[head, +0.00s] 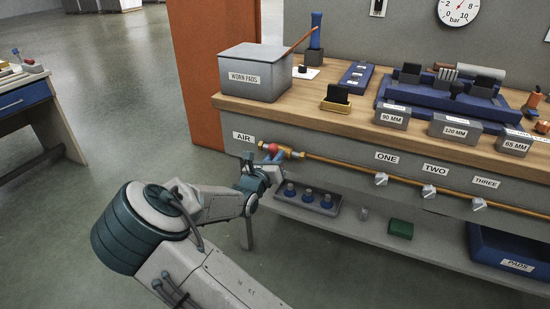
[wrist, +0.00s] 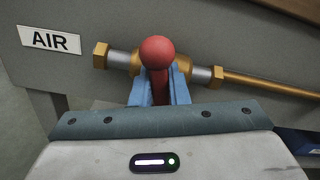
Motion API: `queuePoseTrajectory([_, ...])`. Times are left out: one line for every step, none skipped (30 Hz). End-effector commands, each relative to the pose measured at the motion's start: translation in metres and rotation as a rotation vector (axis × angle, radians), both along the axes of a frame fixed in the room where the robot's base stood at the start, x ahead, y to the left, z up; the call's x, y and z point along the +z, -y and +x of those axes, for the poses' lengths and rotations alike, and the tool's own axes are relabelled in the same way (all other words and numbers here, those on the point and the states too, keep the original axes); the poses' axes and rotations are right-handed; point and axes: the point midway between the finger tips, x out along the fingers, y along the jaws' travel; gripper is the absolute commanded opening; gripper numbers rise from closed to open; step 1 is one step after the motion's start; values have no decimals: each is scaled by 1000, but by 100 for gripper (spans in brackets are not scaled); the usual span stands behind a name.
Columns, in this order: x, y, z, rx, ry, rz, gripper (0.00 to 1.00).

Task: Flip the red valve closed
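The knob stands above the fingers. In the head view my gripper (head: 268,158) is at the valve; the finger contact is too small to make out there.
The brass pipe (head: 340,164) runs right along the bench front past labels ONE, TWO and THREE. A lower shelf (head: 340,232) holds small parts. Open floor lies left.

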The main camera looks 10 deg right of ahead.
Motion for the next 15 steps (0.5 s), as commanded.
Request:
queuePoseTrajectory([0,0,0,1,0,0,0])
queuePoseTrajectory([0,-1,0,1,0,0,0])
queuePoseTrajectory([0,-1,0,1,0,0,0])
queuePoseTrajectory([0,-1,0,1,1,2,0])
queuePoseTrajectory([0,0,0,1,3,6,0])
queuePoseTrajectory([0,0,0,0,9,14,0])
queuePoseTrajectory([1,1,0,-1,16,25,0])
queuePoseTrajectory([1,1,0,-1,24,39,0])
queuePoseTrajectory([1,1,0,-2,40,61,0])
queuePoseTrajectory([1,1,0,-2,53,81,0])
queuePoseTrajectory([1,2,0,-3,69,102,0])
queuePoseTrajectory([0,2,0,-2,89,130,0])
queuePoseTrajectory([0,2,-1,-3,104,151,0])
queuePoseTrajectory([0,2,-1,-3,119,171,0])
queuePoseTrajectory([-1,2,-1,-2,136,194,0])
